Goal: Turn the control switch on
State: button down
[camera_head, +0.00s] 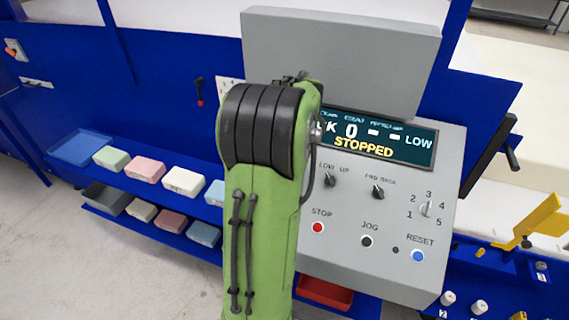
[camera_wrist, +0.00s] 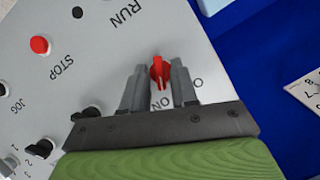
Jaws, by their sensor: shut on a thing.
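The red control switch (camera_wrist: 158,66) shows in the wrist view on the grey panel face. An upside-down ON label lies just below it, and another label, partly hidden, lies to its lower right. Its ridge runs roughly up and down in the picture; I cannot tell its setting. My gripper (camera_wrist: 159,76) has one finger on each side of the switch and is shut on it. In the head view my green arm hides the gripper and the switch. The display (camera_head: 378,138) on the control panel (camera_head: 345,240) reads STOPPED and LOW.
The red STOP button (camera_head: 318,227), black JOG button (camera_head: 366,241) and blue RESET button (camera_head: 418,256) sit on the panel. A numbered selector (camera_head: 426,209) is at its right. Several coloured foam blocks (camera_head: 146,169) lie on blue shelves at left. A yellow lever (camera_head: 528,222) stands at right.

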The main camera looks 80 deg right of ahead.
jog(key=shift+s+a+m+t+h, duration=0.1)
jog(key=shift+m+t+h, duration=0.3)
jog(key=shift+m, duration=1)
jog(key=c, duration=1.2)
grip_release()
jog(key=p+v, duration=0.4)
jog(key=v, duration=1.1)
jog(key=shift+s+r, duration=0.3)
jog(key=shift+s, duration=0.1)
